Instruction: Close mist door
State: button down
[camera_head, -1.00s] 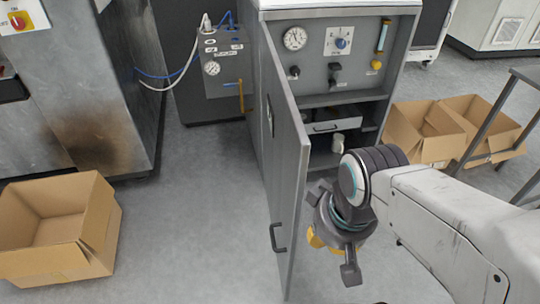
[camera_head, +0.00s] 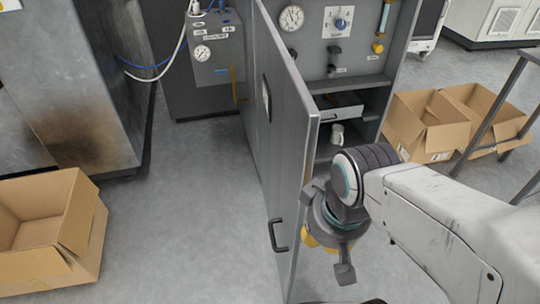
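The grey mist door (camera_head: 284,130) stands wide open, swung out toward me from the left side of the grey cabinet (camera_head: 352,72). Its dark bar handle (camera_head: 276,236) is on the face turned left, near the free edge. My gripper (camera_head: 326,262) hangs pointing down just right of the door, on its inner side, and is apart from the handle. I cannot tell whether it touches the door panel. Its fingers are partly hidden by its own body and by the door edge, so their opening is unclear.
Open cardboard boxes stand at the right (camera_head: 420,125) and at the lower left (camera_head: 48,235). A grey metal frame (camera_head: 490,115) is at the far right. A grey unit with hoses (camera_head: 212,48) stands left of the door.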

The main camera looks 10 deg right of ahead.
aim_at(289, 118)
jog(key=k+j, duration=0.15)
jog(key=j, duration=2.05)
jog(key=i+j, duration=0.4)
jog(key=i+j+z, duration=0.1)
jog(key=i+j, duration=0.3)
jog(key=j, duration=0.2)
jog(key=i+j, duration=0.4)
jog(key=j+z, duration=0.05)
jog(key=j, duration=0.05)
